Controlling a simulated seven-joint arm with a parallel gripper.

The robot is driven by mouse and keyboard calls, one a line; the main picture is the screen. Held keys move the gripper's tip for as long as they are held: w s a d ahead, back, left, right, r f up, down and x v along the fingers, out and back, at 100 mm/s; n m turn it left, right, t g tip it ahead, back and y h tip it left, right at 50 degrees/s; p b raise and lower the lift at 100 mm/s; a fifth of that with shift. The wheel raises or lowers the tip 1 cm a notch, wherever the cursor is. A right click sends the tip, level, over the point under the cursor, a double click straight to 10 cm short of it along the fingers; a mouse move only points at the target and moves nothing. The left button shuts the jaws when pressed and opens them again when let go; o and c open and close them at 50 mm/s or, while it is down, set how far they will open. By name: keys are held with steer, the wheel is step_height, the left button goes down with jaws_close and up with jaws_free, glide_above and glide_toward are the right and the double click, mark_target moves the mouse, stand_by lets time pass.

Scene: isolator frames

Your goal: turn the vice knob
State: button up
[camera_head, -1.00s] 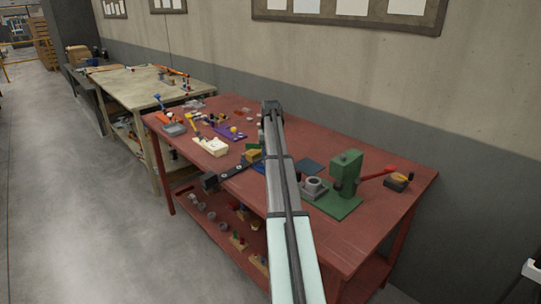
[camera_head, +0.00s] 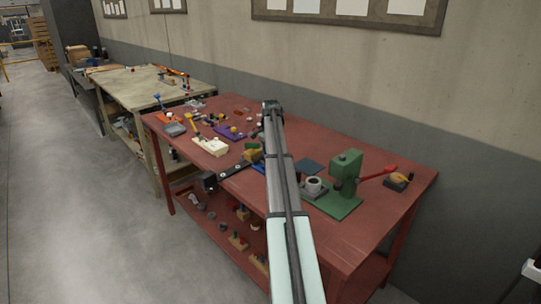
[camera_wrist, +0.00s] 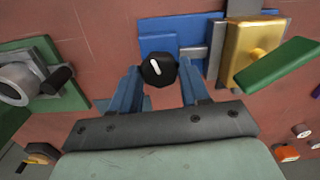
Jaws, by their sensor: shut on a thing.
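The vice knob (camera_wrist: 152,77) is black and round with a white pointer mark. It sits at the near side of the blue vice (camera_wrist: 158,42) in the wrist view. My gripper (camera_wrist: 162,69) has its two blue fingers on either side of the knob and is shut on it. The mark stands close to upright in the picture, leaning slightly left at its top. In the head view my arm covers much of this place; a bit of the blue vice (camera_head: 259,168) shows beside it, and the knob cannot be made out.
A yellow block (camera_wrist: 243,45) and a green slanted piece (camera_wrist: 280,65) are close right of the fingers. A grey cylinder (camera_wrist: 17,78) is at left.

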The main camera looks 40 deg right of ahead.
steer(key=shift+m, duration=0.7)
steer(key=o, duration=1.1)
steer(key=shift+c, duration=0.2)
steer(key=shift+r, duration=0.1)
step_height(320, 180, up, 14)
steer(key=shift+f, duration=0.2)
